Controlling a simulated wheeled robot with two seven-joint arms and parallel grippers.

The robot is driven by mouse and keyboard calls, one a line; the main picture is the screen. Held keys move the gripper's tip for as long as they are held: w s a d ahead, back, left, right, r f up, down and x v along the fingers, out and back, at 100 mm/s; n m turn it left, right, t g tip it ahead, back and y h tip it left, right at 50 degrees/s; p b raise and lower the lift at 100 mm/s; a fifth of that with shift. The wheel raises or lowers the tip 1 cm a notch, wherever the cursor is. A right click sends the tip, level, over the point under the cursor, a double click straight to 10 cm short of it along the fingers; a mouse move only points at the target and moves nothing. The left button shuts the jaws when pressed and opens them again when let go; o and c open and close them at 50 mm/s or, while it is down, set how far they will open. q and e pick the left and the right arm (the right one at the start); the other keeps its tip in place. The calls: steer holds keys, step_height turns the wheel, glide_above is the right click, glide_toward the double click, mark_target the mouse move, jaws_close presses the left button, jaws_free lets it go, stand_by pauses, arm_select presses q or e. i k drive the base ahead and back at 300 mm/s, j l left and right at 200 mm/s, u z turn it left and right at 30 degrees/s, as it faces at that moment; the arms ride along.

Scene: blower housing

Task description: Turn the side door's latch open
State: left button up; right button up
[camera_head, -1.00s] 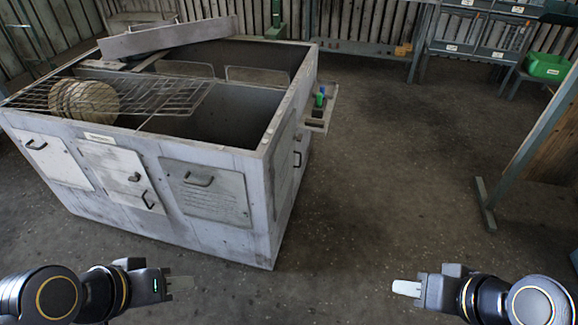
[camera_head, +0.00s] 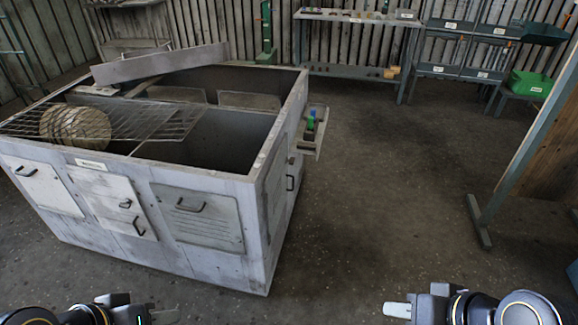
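The grey blower housing (camera_head: 222,262) stands at left and centre with its top open. Its right side face holds a narrow panel (camera_head: 274,187), seen very obliquely, that may be the side door. A dark handle (camera_head: 290,183) shows beside it; I cannot tell whether this is the latch. The front face has several panels, including a louvred one (camera_head: 205,220) with a dark handle. My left gripper (camera_head: 166,316) and my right gripper (camera_head: 397,309) are at the bottom edge, in front of the housing and well apart from it. Their finger opening cannot be made out.
A small side shelf (camera_head: 309,143) with green and blue items juts from the housing's right side. A wire rack (camera_head: 150,120) lies across its top. A post frame (camera_head: 484,230) stands at right. The floor (camera_head: 380,200) between is clear.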

mark_target(291, 161)
steer(key=i+l+u, duration=0.35)
steer(key=i, duration=0.25)
steer(key=i+l+u, duration=0.75)
steer(key=i+l, duration=0.2)
steer(key=l, duration=0.25)
